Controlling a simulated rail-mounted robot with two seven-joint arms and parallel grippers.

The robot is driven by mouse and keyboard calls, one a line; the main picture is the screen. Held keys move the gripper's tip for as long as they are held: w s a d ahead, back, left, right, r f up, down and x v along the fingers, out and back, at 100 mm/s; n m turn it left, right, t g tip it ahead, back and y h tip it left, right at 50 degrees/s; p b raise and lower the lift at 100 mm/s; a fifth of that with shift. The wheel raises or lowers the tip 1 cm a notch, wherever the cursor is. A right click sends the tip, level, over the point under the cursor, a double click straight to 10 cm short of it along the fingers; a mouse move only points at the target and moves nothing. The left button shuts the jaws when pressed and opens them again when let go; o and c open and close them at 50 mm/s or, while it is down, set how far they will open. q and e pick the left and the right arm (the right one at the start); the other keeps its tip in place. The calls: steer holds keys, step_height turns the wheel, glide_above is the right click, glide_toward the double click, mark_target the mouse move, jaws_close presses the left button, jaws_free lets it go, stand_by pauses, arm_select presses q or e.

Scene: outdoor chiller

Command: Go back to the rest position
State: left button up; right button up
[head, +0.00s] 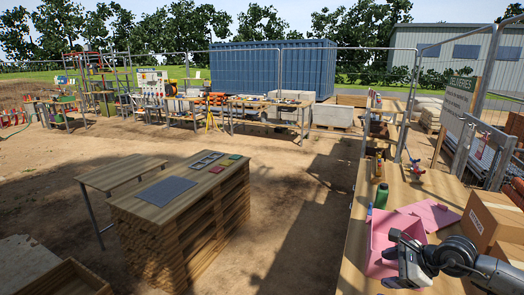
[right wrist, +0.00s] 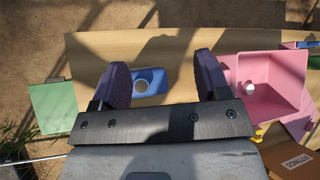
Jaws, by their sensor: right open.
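My right gripper (head: 393,259) is over the near end of the wooden table at the lower right of the head view, by the pink bin (head: 380,237). In the right wrist view its two dark fingers stand wide apart, with nothing held between them (right wrist: 163,76). The pink bin also shows in the right wrist view (right wrist: 286,72), to the right of the fingers, with a small white round thing inside. My left gripper shows in neither view.
The table (head: 358,250) also bears a green bottle (head: 382,196), a pink sheet-like piece (head: 440,214) and a cardboard box (head: 492,218) close to my right arm. A pallet stack (head: 185,235) with a grey mat (head: 167,190) stands left. Bare ground lies between them.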

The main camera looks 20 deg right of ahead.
steer(key=w+a+r+m+t+h, duration=0.1)
steer(key=a+r+m+t+h, duration=0.2)
steer(key=r+m+t, duration=0.75)
steer(key=w+a+r+m+t+h, duration=0.1)
steer(key=a+r+m+t+h, duration=0.35)
steer(key=r+m, duration=1)
steer(key=s+a+f+m+g+b, duration=0.2)
steer(key=s+a+f+m+g, duration=0.3)
steer(key=f, duration=0.6)
steer(key=s+a+f+m+g+b, duration=0.1)
steer(key=a+f+m+g, duration=0.15)
steer(key=f+m, duration=0.6)
steer(key=s+a+f+m+g+b, duration=0.2)
steer(key=s+a+f+m+g, duration=0.15)
steer(key=f, duration=0.95)
steer(key=s+a+f+m+g+y+b, duration=0.2)
steer(key=s+a+f+g+b, duration=0.15)
steer(key=s+f, duration=0.95)
steer(key=s+a+f+m+g+y+b, duration=0.15)
steer(key=s+a+f+g, duration=0.35)
steer(key=s+f, duration=0.75)
step_height(320, 180, up, 34)
steer(key=w+p, duration=0.1)
steer(key=p, duration=3.5)
steer(key=shift+w+d, duration=0.15)
steer(key=shift+w, duration=0.2)
